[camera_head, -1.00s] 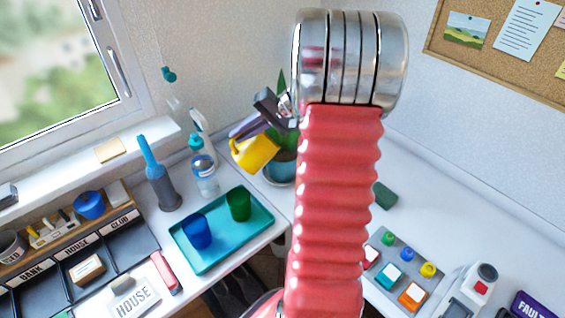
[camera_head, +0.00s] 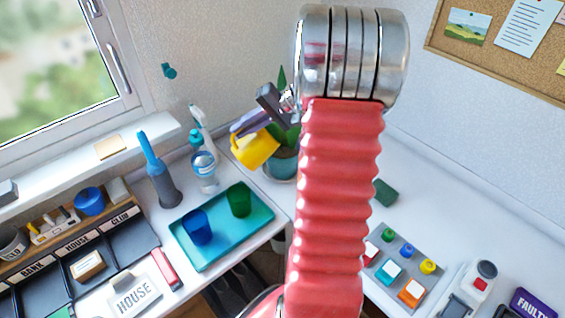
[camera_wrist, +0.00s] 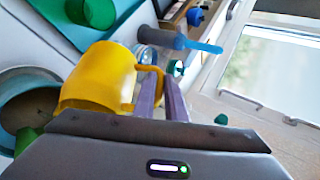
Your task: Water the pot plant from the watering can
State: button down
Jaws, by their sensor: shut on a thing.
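The yellow watering can (camera_head: 256,149) hangs tilted beside the plant pot in the head view. My gripper (camera_head: 240,128) is shut on the can's handle. In the wrist view the can (camera_wrist: 98,78) lies ahead of my fingers (camera_wrist: 162,88), which hold its handle at the right. I cannot make out its spout or any water. The pot plant (camera_head: 281,165) has a teal pot and green leaves and is partly hidden by my arm and the can. In the wrist view the round pot (camera_wrist: 12,82) with brown soil is at the left, beside the can.
A teal tray (camera_head: 225,250) with a blue cup (camera_head: 197,228) and a green cup (camera_head: 239,200) lies in front. A button panel (camera_head: 400,267) is at the right. My arm hides the middle.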

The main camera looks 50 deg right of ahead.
aim_at(237, 152)
jog(key=shift+s+d+r, duration=0.1)
jog(key=shift+d+r, duration=0.2)
jog(key=shift+r, duration=0.05)
dwell(1.1)
jog(key=shift+w+a+f+h, duration=0.2)
jog(key=shift+a+f+h, duration=0.1)
jog(key=shift+a+f, duration=0.35)
jog(key=shift+w+a+n+g+h, duration=0.2)
jog(key=shift+a+n+g+h, duration=0.25)
jog(key=shift+a+h, duration=0.25)
jog(key=shift+a+f+h, duration=0.2)
jog(key=shift+a+h, duration=0.05)
jog(key=shift+h, duration=0.05)
jog(key=shift+f, duration=0.1)
jog(key=shift+w, duration=0.1)
